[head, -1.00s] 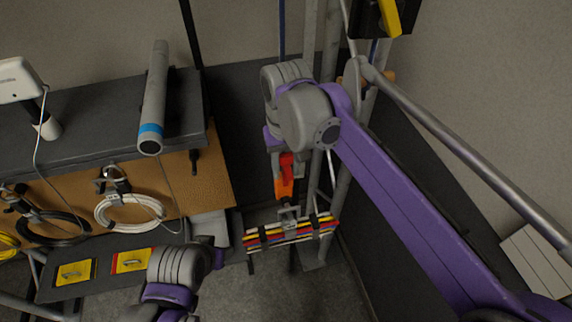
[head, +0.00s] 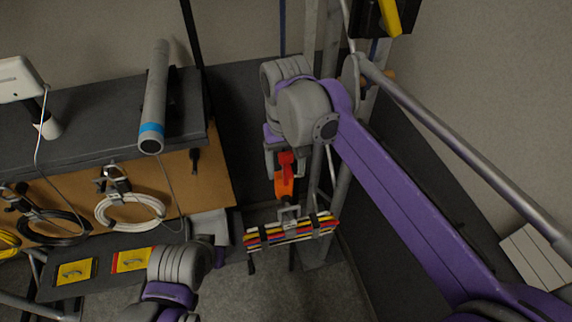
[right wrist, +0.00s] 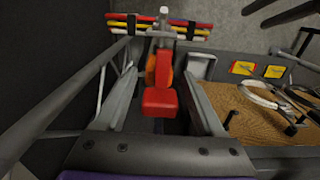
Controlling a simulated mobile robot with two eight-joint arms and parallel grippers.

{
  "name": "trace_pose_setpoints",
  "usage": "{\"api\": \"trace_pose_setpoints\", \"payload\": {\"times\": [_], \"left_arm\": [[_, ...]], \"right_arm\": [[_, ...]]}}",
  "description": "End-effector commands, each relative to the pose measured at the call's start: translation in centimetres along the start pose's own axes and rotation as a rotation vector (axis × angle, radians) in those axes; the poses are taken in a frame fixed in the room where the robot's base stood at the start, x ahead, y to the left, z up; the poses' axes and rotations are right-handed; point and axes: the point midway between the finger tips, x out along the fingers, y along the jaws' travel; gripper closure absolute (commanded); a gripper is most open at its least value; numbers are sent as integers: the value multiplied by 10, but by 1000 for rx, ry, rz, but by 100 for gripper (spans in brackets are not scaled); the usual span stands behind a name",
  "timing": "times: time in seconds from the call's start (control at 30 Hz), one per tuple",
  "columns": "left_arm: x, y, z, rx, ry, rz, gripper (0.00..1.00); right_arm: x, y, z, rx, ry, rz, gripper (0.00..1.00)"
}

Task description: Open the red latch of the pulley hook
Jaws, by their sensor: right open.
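The pulley hook (head: 284,186) is an orange body hanging above a bundle of coloured bars, with a red latch (head: 287,160) at its top. In the right wrist view the red latch (right wrist: 160,101) lies between my two fingers, with dark gaps at both sides. My right gripper (head: 285,170) is open around the latch, and it also shows in the right wrist view (right wrist: 160,82). The hook's orange part is mostly hidden behind the latch there. My left arm comes in at the bottom; its gripper (head: 209,224) is partly hidden, and its jaws are unclear.
The bundle of coloured bars (head: 267,236) hangs under the hook. Metal truss poles (head: 340,200) stand close to its right. On the left are a dark bench top (head: 90,135), a grey cylinder (head: 154,100), a coiled white cable (head: 112,213) and yellow-red plates (head: 133,260).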

Motion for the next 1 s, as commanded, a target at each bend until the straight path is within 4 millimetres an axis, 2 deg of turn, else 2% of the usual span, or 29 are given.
{"api": "trace_pose_setpoints", "payload": {"times": [0.17, 0.4, 0.6, 0.77, 1.0], "left_arm": [[-1, 0, -2, 0, 2, 0, 48], [-5, 0, -7, 0, 7, 0, 48], [-8, 0, -12, 0, 12, 0, 48], [-8, 0, -13, 0, 13, 0, 48], [-8, 0, -12, 0, 13, 0, 48]], "right_arm": [[-15, 0, 0, 0, 1, 0, 30], [-64, 0, 0, 0, 1, 0, 30], [-96, 0, -1, 0, 0, 0, 30], [-107, 0, 0, 0, 0, 0, 30], [-108, 0, 0, 0, -1, 0, 30]]}}
